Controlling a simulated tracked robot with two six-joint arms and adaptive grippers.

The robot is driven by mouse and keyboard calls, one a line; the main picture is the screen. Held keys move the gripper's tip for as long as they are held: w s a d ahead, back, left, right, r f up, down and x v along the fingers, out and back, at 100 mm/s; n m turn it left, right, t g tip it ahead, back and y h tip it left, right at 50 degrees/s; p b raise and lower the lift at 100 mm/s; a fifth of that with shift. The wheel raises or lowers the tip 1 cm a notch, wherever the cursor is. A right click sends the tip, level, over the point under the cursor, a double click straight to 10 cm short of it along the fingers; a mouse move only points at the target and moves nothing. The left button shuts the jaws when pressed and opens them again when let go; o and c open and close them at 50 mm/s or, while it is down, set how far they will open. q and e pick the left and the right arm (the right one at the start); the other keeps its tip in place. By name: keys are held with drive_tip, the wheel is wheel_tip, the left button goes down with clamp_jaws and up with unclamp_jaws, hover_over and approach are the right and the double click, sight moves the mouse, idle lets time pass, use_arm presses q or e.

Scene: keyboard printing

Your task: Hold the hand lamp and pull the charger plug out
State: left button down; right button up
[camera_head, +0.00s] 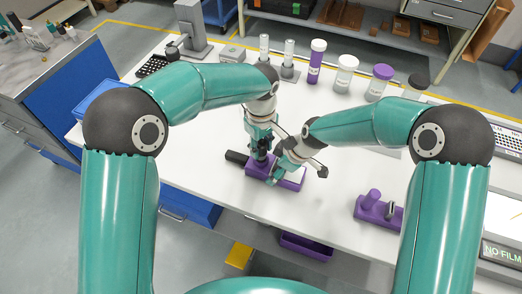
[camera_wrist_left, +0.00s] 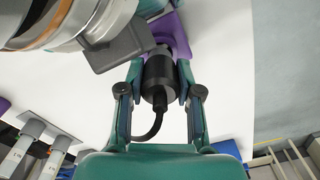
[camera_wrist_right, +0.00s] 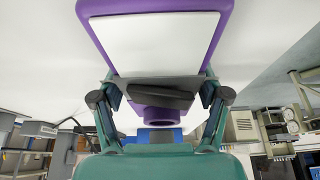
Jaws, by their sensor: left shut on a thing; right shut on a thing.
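The hand lamp, a purple body with a white panel (camera_head: 290,175), lies near the front edge of the white table; it fills the top of the right wrist view (camera_wrist_right: 222,40). My right gripper (camera_head: 280,170) is shut on it, its fingers across the body below the panel (camera_wrist_right: 160,95). The black cylindrical charger plug (camera_wrist_left: 160,80) has a cable curving down from it. My left gripper (camera_wrist_left: 160,98) is shut on the plug, with fingers on both sides. The plug's far end meets the purple lamp part (camera_wrist_left: 178,38); the exact joint is partly hidden.
A purple stand (camera_head: 375,207) sits to the right on the table. Purple- and white-capped jars (camera_head: 346,76) line the back edge. A purple tray (camera_head: 306,247) is below the front edge. My two grippers are very close together.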

sight(261, 143)
use_arm(q)
wheel_tip(261, 143, up, 8)
drive_tip(key=shift+f, duration=0.1)
use_arm(e)
drive_tip(key=o, duration=1.4)
drive_tip(key=shift+c, duration=0.2)
drive_tip(key=v, duration=1.1)
drive_tip(key=shift+r, duration=0.3)
use_arm(q)
drive_tip(key=shift+s+f, duration=0.1)
drive_tip(key=shift+s, duration=0.05)
use_arm(e)
drive_tip(key=shift+s+d+r, duration=0.1)
drive_tip(key=shift+s, duration=0.05)
